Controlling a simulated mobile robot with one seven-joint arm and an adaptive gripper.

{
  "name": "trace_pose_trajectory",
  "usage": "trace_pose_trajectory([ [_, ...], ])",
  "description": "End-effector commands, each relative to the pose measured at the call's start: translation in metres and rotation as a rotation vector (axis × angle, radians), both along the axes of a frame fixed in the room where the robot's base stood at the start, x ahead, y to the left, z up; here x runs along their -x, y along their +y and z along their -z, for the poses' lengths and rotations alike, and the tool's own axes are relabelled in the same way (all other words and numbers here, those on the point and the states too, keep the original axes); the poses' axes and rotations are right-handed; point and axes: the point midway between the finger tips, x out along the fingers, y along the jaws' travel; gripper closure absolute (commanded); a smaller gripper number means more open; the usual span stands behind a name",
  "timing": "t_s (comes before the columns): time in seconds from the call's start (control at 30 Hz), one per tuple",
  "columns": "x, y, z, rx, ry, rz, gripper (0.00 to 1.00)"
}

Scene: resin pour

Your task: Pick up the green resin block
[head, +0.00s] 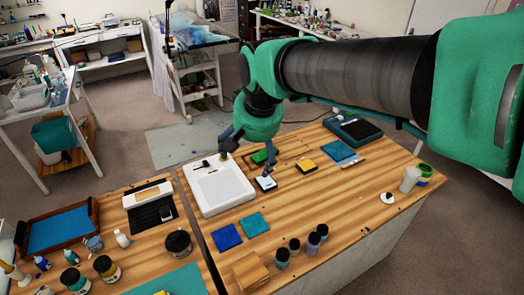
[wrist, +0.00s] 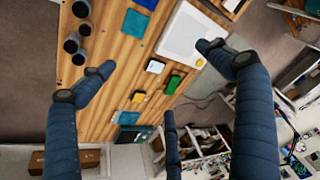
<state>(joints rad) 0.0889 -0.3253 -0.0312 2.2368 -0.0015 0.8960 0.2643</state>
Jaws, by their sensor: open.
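The green resin block (head: 260,157) lies on the wooden table, to the right of a white panel, partly behind my gripper in the head view. It also shows in the wrist view (wrist: 173,84), between the spread fingers. My gripper (head: 248,155) is open and empty above the table, with its fingers spread around the block's area; in the wrist view the gripper (wrist: 155,66) has space between its fingers. A white-topped block (head: 265,183) and a yellow block (head: 306,166) lie near the green block.
The white panel (head: 218,188) lies left of the green block. A blue block (head: 340,151) and a dark tray (head: 353,129) are at the back right. Blue (head: 227,236) and teal (head: 255,223) squares lie in front, with several jars (head: 295,245) nearby.

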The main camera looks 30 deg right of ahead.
Motion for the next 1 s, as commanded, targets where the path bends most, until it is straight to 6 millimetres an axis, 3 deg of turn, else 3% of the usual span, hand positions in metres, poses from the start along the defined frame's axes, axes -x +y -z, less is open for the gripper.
trace_pose_trajectory([
  [0.47,-0.107,-0.042,-0.009,-0.061,0.075,0.213,0.09],
  [1.0,-0.216,-0.102,0.024,-0.12,0.153,0.459,0.09],
])
